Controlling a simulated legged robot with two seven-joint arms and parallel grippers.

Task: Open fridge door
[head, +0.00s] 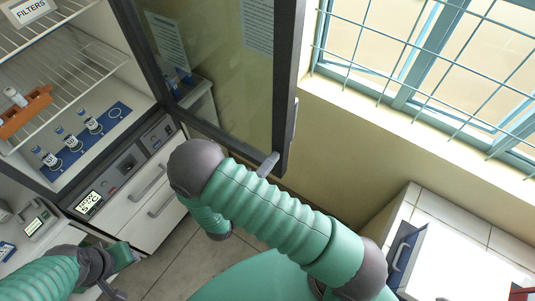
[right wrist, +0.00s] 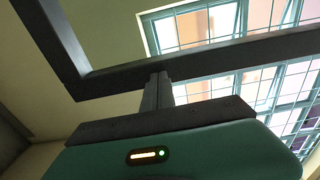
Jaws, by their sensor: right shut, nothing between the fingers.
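The fridge door (head: 285,90), a dark frame around a glass pane, stands swung open to the right of the cabinet in the head view. My right gripper (head: 269,163) is at the lower outer corner of the door, its base hidden behind my right arm. In the right wrist view its fingers (right wrist: 158,88) are shut with nothing between them. They overlap the dark door frame (right wrist: 200,65); I cannot tell whether they touch it. My left gripper (head: 117,285) is partly in view at the lower left, and its fingers do not show clearly.
The open fridge interior holds wire shelves (head: 80,50), an orange rack (head: 25,112) and several vials on a blue mat (head: 113,112). Drawers (head: 140,195) sit below. A barred window (head: 420,60) and a white counter (head: 455,255) are at the right.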

